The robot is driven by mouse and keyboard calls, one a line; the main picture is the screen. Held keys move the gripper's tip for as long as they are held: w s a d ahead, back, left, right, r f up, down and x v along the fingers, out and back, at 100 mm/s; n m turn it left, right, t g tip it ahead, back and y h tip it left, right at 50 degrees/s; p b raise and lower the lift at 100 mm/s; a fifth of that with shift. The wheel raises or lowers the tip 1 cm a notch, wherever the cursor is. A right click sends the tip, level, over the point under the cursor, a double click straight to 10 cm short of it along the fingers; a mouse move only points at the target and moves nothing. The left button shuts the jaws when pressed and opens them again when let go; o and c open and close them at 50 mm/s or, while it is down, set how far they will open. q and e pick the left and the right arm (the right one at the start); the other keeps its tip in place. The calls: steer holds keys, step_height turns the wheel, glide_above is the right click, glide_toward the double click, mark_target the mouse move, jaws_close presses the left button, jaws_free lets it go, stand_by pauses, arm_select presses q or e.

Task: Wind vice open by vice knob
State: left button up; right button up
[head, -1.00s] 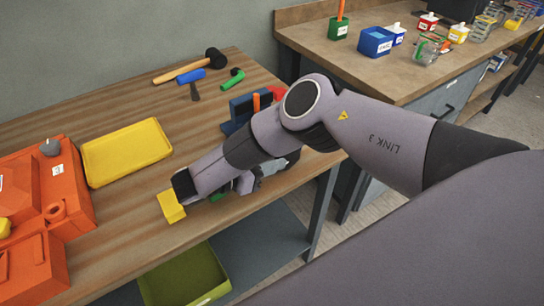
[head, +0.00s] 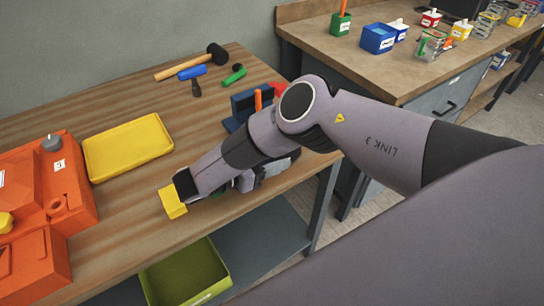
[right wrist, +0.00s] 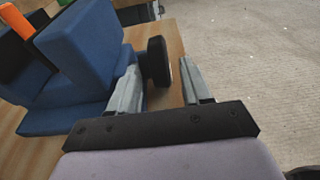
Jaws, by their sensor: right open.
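The blue vice (head: 240,106) stands on the wooden bench, partly hidden behind my right arm in the head view. In the right wrist view its blue body (right wrist: 85,50) fills the left side. A round black knob (right wrist: 157,62), which looks like the vice knob, stands at the bench edge beside the body. My right gripper (right wrist: 160,72) is open, with its grey fingers on either side of the knob. The knob appears between or just beyond the tips; contact cannot be told. In the head view my forearm hides most of this gripper. My left gripper is not in view.
An orange upright piece (right wrist: 14,20) stands at the vice. A yellow tray (head: 128,148), orange moulds (head: 40,200), a mallet (head: 190,65) and a blue-handled tool (head: 192,73) lie on the bench. Open floor (right wrist: 250,60) lies right of the gripper.

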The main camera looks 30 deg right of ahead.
steer(key=shift+b+v, duration=0.45)
steer(key=shift+v, duration=3.1)
steer(key=shift+s, duration=0.1)
